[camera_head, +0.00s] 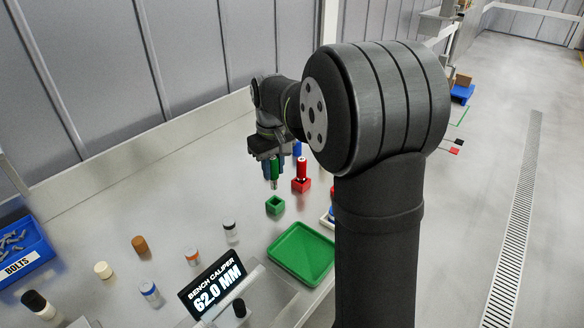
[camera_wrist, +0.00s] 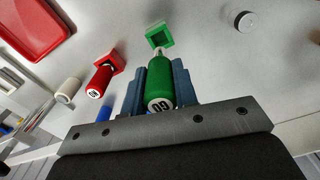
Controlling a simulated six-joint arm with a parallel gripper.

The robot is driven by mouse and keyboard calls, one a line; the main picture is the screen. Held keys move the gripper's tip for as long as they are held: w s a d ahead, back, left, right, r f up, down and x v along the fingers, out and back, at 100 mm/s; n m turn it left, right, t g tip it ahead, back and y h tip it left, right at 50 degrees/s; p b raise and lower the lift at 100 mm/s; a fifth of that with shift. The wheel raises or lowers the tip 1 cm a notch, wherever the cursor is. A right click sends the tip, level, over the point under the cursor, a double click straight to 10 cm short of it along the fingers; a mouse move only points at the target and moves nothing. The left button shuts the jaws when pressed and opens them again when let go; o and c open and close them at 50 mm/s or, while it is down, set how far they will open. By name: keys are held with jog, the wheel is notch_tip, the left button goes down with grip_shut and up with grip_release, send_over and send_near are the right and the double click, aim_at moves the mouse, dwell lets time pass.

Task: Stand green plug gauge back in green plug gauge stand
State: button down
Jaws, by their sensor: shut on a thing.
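My gripper (camera_head: 270,167) is shut on the green plug gauge (camera_head: 274,171), holding it upright above the bench. In the wrist view the green plug gauge (camera_wrist: 160,82) sits between the two fingers of my gripper (camera_wrist: 159,85), its marked end facing the camera. The green plug gauge stand (camera_head: 275,204) is a small square green block with an opening, empty, on the bench a little below and in front of the gauge. It also shows in the wrist view (camera_wrist: 159,36), just beyond the gauge's far tip. The gauge and stand appear apart.
A red gauge (camera_head: 302,167) stands in a red stand (camera_head: 301,185) close to the right of my gripper. A green tray (camera_head: 301,254), a caliper display (camera_head: 212,284), several small cylinders and a blue bolts bin (camera_head: 22,252) are on the bench. A blue item (camera_wrist: 104,112) shows beside my gripper.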

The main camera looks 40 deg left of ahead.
aim_at(275, 189)
jog(key=shift+f, duration=0.15)
jog(key=shift+f, duration=1.6)
jog(key=shift+f, duration=1.95)
jog(key=c, duration=1.1)
grip_release()
jog(key=shift+o, duration=0.2)
notch_tip(275, 189, up, 18)
jog(key=shift+f, duration=0.25)
